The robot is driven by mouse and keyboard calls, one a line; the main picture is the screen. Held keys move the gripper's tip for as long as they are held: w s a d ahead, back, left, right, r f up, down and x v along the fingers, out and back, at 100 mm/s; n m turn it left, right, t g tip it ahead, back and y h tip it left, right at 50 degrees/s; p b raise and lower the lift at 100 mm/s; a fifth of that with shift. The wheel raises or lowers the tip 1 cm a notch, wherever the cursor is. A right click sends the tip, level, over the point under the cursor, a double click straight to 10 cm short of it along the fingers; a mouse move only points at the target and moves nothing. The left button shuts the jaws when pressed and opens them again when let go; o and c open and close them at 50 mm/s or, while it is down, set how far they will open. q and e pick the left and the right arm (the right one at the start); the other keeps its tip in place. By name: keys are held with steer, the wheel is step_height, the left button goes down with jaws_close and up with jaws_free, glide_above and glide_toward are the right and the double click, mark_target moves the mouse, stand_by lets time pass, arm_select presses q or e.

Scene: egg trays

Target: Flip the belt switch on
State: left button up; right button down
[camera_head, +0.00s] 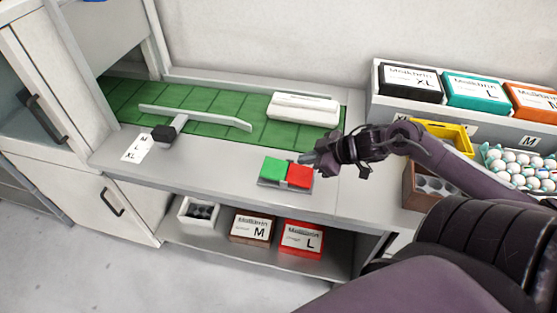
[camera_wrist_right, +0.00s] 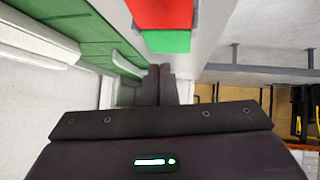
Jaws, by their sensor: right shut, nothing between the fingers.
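The belt switch (camera_head: 286,173) sits on the front grey ledge of the conveyor, with a green button (camera_head: 273,169) on the left and a red button (camera_head: 299,176) on the right. My right gripper (camera_head: 308,158) is shut and empty, its fingertips just above and behind the red button in the head view. I cannot tell whether they touch it. In the right wrist view the shut fingers (camera_wrist_right: 158,82) point toward the switch, with the red button (camera_wrist_right: 162,13) and green button (camera_wrist_right: 167,41) ahead of them. The green belt (camera_head: 215,107) lies behind the switch. My left gripper is not in view.
Labelled boxes (camera_head: 475,91) and a tray of eggs (camera_head: 525,169) stand at right.

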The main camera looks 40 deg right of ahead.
steer(key=r, duration=0.1)
steer(key=r+y, duration=0.1)
steer(key=r, duration=0.1)
steer(key=d+r+g+y, duration=0.1)
steer(key=r, duration=0.1)
steer(key=shift+w+r+n, duration=0.15)
steer(key=shift+r+n, duration=0.05)
steer(key=shift+n, duration=0.1)
steer(key=shift+a, duration=0.1)
steer(key=b, duration=0.4)
glide_toward(267, 166)
steer(key=shift+w+a+r, duration=0.25)
steer(key=shift+w+r, duration=0.1)
steer(key=shift+w, duration=0.1)
steer(key=shift+w+a+r, duration=0.3)
steer(key=shift+w+r, duration=0.05)
steer(key=shift+w, duration=0.15)
steer(key=shift+b+x, duration=0.4)
steer(key=shift+x, duration=0.65)
steer(key=shift+w+a+f, duration=0.1)
steer(key=shift+a+f, duration=0.05)
steer(key=shift+f, duration=0.8)
steer(key=shift+w+a+f, duration=0.1)
steer(key=shift+f, duration=0.8)
